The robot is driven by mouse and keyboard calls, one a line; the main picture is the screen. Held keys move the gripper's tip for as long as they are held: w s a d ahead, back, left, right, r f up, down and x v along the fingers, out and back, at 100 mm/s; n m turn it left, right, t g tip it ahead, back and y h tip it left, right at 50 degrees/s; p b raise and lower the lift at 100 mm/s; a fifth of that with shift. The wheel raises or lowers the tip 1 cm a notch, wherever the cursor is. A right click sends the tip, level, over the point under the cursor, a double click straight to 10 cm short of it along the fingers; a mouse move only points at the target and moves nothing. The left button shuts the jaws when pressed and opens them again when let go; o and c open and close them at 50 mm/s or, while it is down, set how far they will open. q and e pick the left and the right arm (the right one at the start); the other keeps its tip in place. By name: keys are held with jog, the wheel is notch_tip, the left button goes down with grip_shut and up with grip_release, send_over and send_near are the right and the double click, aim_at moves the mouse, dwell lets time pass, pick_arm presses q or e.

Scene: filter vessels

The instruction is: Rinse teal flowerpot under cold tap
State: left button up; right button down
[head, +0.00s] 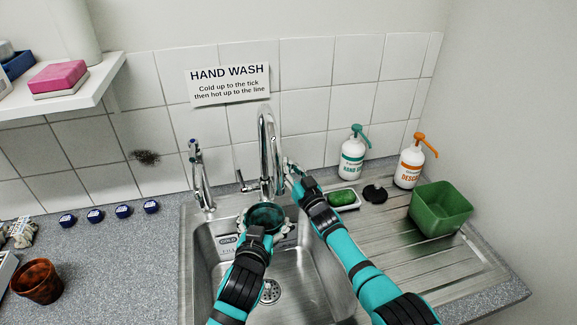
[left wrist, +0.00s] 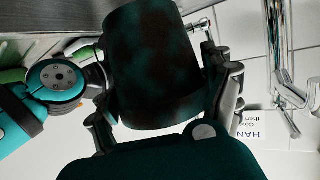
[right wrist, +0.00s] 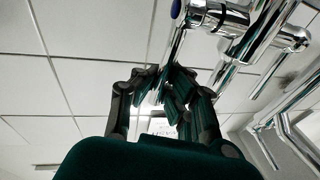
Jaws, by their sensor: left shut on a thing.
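The teal flowerpot (head: 266,217) is held over the sink, below the tall chrome tap (head: 266,150). My left gripper (head: 265,228) is shut on it. The left wrist view shows the dark, mottled pot (left wrist: 155,65) between the fingers. I see no clear stream of water. My right gripper (head: 291,172) is at the right side of the tap, close to its body. In the right wrist view its fingers (right wrist: 165,95) surround or overlap chrome parts, and a blue-marked end (right wrist: 176,9) shows above. I cannot tell if they grip anything. A lever (head: 243,184) shows on the tap's left.
A smaller chrome tap (head: 200,175) stands at the sink's left. A green sponge (head: 342,198), pump bottles (head: 352,158) and a green tub (head: 440,208) stand at the right. A brown pot (head: 38,281) and several blue caps (head: 123,211) are on the left counter. A hand wash sign (head: 229,85) hangs behind.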

jog(key=shift+s+d+f+t+y, duration=0.2)
jog(key=shift+s+f+t+y, duration=0.15)
jog(key=shift+s+t, duration=0.25)
jog(key=shift+w, duration=0.1)
jog(key=c, duration=1.4)
grip_release()
jog(key=shift+r, duration=0.15)
jog(key=shift+o, duration=0.2)
jog(key=shift+r, duration=0.1)
notch_tip(320, 180, up, 10)
